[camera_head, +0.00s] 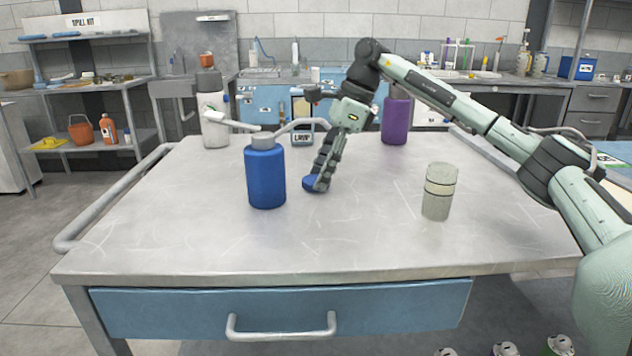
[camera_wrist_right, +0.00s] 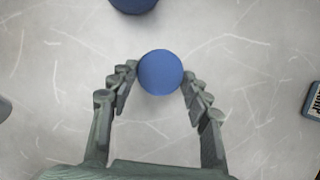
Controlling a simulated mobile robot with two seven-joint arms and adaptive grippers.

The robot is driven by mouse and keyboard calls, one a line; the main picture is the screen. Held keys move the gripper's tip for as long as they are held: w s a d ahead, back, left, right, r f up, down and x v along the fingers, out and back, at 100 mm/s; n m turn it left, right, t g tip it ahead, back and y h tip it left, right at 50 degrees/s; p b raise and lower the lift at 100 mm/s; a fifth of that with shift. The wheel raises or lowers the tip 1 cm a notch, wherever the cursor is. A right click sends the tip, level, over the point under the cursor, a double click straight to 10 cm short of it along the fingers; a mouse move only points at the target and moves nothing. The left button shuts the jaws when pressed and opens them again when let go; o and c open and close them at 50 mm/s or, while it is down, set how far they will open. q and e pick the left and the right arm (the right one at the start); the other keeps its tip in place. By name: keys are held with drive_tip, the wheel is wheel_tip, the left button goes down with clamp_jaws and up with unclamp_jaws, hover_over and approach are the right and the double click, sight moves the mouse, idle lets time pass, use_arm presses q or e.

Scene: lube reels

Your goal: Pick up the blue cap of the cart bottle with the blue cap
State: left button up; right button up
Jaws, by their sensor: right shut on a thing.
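A round blue cap (camera_head: 313,183) is at the tabletop, with no bottle visible under it. My right gripper (camera_head: 320,182) reaches down over the table and is shut on this cap. In the right wrist view the cap (camera_wrist_right: 160,72) sits between the two fingertips (camera_wrist_right: 160,82), which touch its sides. I cannot tell whether the cap rests on the table or is just above it. A blue bottle with a grey cap (camera_head: 266,176) stands upright to the left, apart from the gripper. My left gripper is not in view.
On the metal cart top (camera_head: 180,235) stand a white bottle (camera_head: 214,122), a purple bottle (camera_head: 395,121) and a grey-green jar (camera_head: 438,192). A small labelled item (camera_head: 302,132) is behind the gripper. The front of the top is clear.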

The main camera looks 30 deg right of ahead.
drive_tip(key=shift+r, duration=0.1)
drive_tip(key=shift+r, duration=0.6)
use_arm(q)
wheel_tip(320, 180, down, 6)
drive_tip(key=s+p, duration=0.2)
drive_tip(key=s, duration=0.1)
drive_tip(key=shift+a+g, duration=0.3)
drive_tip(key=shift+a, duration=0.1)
use_arm(e)
wheel_tip(320, 180, up, 17)
drive_tip(key=shift+f, duration=0.2)
